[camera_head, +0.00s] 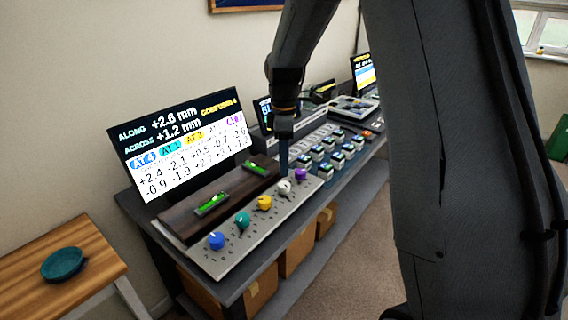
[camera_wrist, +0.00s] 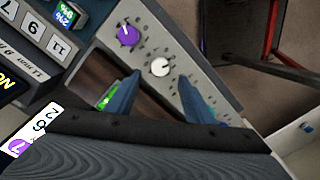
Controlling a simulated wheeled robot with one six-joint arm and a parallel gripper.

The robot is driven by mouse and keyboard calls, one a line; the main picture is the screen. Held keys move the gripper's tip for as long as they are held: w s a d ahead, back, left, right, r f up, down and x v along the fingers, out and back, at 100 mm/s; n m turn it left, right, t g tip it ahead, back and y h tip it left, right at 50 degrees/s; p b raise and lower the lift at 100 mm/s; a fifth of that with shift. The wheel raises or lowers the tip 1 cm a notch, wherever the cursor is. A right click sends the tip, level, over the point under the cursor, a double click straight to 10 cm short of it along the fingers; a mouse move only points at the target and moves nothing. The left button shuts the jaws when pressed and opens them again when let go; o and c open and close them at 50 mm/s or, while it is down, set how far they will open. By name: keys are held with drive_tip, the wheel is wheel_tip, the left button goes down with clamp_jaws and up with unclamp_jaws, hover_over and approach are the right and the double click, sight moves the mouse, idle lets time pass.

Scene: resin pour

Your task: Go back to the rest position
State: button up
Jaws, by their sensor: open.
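My gripper (camera_head: 284,155) hangs over the right part of a grey knob panel on the bench, close to the white knob (camera_head: 284,187). In the wrist view its two blue-grey fingers (camera_wrist: 160,95) are spread apart with nothing between them. The white knob (camera_wrist: 160,67) lies just beyond the fingertips there, and the purple knob (camera_wrist: 128,34) is beside it. The panel (camera_head: 232,252) also carries a blue knob (camera_head: 217,240), a teal knob (camera_head: 243,220), a yellow knob (camera_head: 264,202) and the purple knob (camera_head: 300,174). I cannot tell the exact height of the fingertips above the panel.
A dark wooden slab (camera_head: 190,221) with two green levels lies behind the panel. A screen (camera_head: 182,140) with numbers stands behind it. Several small devices (camera_head: 322,152) fill the bench to the right. A wooden table (camera_head: 90,283) with a teal dish (camera_head: 63,264) is at left.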

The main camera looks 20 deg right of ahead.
drive_tip(key=s+f+m+t, duration=0.1)
drive_tip(key=s+f+m, duration=0.2)
drive_tip(key=s+m, duration=1.1)
drive_tip(key=s, duration=1)
drive_tip(key=shift+s+a+m, duration=0.25)
drive_tip(key=shift+s+m, duration=0.05)
drive_tip(key=shift+s, duration=0.05)
